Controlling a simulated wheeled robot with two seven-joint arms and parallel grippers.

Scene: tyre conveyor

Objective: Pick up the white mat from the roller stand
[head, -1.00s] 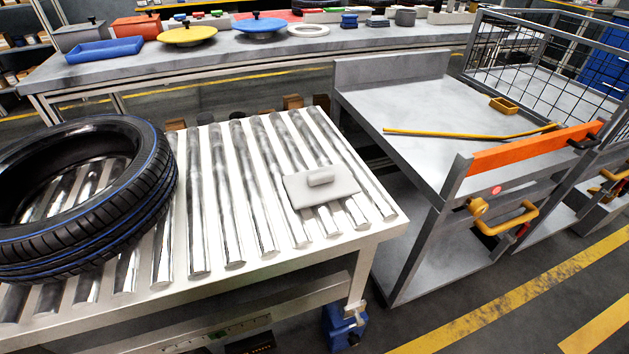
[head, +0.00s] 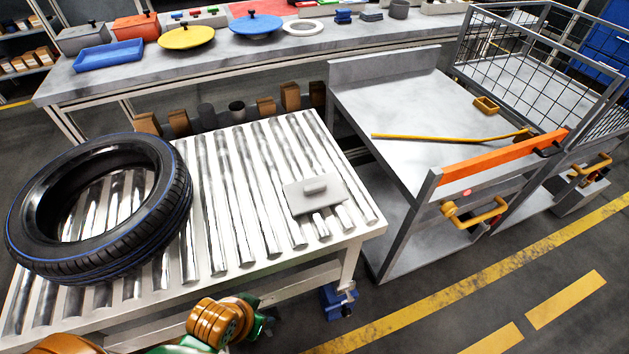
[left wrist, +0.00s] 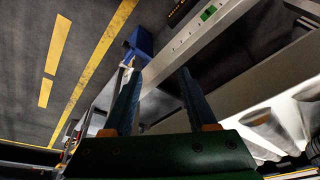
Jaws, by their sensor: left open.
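The white mat (head: 328,201) is a flat, pale, rectangular piece with a raised rounded grip on top. It lies flat on the rollers near the right end of the roller stand (head: 372,232). My left gripper (left wrist: 157,75) is open, with its two dark blue fingers apart and nothing between them in the left wrist view. Its arm shows at the bottom of the head view, in front of the stand's near edge and apart from the mat. The fingers cannot be made out in the head view. My right gripper is out of view.
A black tyre (head: 180,205) lies on the left rollers. A grey cart (head: 395,110) with a yellow rod (head: 430,137) stands right of the stand. A back bench (head: 225,63) holds a blue tray (head: 108,55) and coloured lids. Floor at the lower right is clear.

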